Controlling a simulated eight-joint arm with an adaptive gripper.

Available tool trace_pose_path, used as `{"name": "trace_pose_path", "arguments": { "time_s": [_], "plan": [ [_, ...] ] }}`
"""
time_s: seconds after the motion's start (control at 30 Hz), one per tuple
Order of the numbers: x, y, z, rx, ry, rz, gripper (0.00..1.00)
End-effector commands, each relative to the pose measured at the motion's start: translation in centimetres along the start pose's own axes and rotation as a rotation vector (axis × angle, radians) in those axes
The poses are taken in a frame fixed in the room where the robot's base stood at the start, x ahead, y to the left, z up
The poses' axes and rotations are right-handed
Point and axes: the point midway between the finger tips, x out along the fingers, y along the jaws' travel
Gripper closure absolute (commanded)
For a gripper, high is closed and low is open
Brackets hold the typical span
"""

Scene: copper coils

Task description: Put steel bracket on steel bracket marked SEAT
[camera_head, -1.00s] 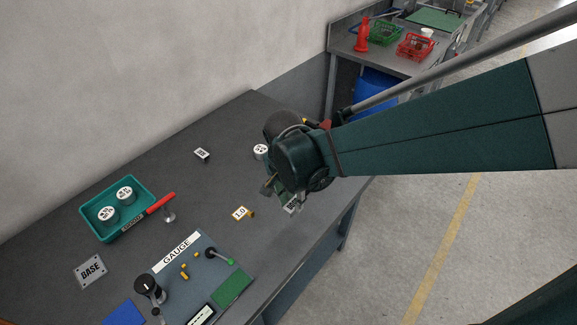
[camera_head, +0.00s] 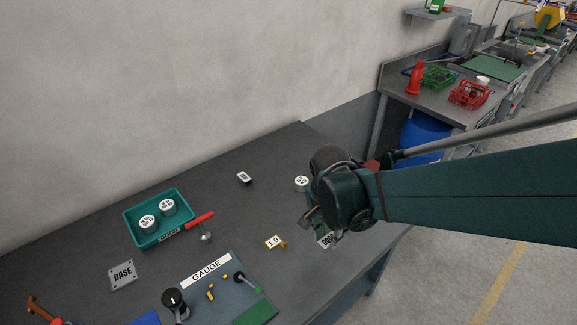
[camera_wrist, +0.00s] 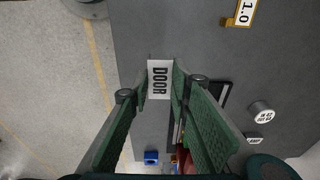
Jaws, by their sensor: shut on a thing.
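My gripper (camera_head: 318,222) is over the right front part of the grey bench. A small labelled piece (camera_wrist: 254,141) shows at right in the wrist view, also unreadable. I cannot make out a SEAT mark.
A yellow piece tagged 1.0 (camera_head: 275,242) lies left of my gripper. A white-topped cylinder (camera_head: 301,184) stands behind it.

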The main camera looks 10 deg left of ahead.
Motion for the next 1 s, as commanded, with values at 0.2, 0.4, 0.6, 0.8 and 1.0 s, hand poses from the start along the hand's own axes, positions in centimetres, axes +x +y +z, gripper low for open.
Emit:
{"name": "trace_pose_path", "arguments": {
  "time_s": [0.2,0.4,0.6,0.8,1.0],
  "plan": [
    [-0.5,-1.4,-0.3,-0.001,0.000,0.000,0.92],
    [-1.3,-4.5,-1.1,-0.001,0.000,0.000,0.92],
    [-2.3,-8.7,-1.8,-0.001,0.000,-0.001,0.92],
    [-3.1,-13.2,-2.5,-0.002,0.000,-0.001,0.92],
    [-3.7,-17.5,-2.9,-0.002,-0.001,-0.001,0.92]
  ]
}}
